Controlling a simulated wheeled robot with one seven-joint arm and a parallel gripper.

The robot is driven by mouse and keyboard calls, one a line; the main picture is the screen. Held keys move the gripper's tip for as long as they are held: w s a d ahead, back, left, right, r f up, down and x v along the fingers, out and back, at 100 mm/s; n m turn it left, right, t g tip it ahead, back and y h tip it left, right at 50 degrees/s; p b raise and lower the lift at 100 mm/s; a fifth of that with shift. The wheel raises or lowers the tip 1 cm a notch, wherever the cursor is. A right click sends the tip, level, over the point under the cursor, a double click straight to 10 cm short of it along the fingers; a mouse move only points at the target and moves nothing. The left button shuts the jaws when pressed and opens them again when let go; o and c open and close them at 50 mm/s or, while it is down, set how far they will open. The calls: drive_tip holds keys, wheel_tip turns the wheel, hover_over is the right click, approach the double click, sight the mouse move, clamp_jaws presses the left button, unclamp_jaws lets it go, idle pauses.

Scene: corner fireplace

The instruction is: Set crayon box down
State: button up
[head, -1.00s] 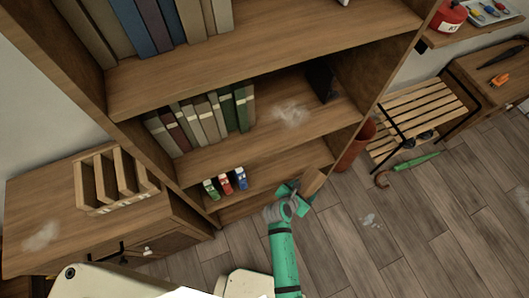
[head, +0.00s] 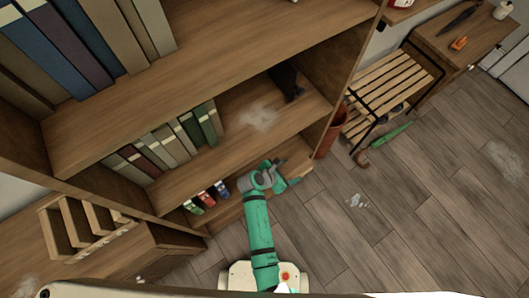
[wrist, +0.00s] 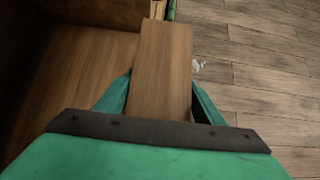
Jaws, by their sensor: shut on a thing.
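My gripper (head: 285,175) is at the right end of the bookcase's lower shelf, near its front edge. In the wrist view my gripper (wrist: 160,92) has its green fingers on both sides of a plain brown wood-grained box (wrist: 162,70), which I take for the crayon box. It is shut on the box. The lower shelf board (wrist: 75,80) lies to the left of the box and floor shows to the right. Whether the box touches the shelf cannot be told. In the head view the gripper largely hides the box.
Small green, red and blue items (head: 207,195) stand on the lower shelf, left of my gripper. Books (head: 165,147) fill part of the shelf above. A reddish bin (head: 328,138), a slatted bench (head: 392,92) and a green umbrella (head: 385,143) are to the right. Open floor (head: 420,210) lies in front.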

drive_tip(key=w+a, duration=0.8)
drive_tip(key=w, duration=0.3)
drive_tip(key=shift+w+a+f, duration=0.15)
drive_tip(key=shift+f, duration=1.6)
drive_tip(key=shift+w+a+f, duration=0.1)
drive_tip(key=shift+f, duration=1.65)
drive_tip(key=o, duration=1.2)
drive_tip(key=shift+o, duration=0.2)
drive_tip(key=v, duration=1.2)
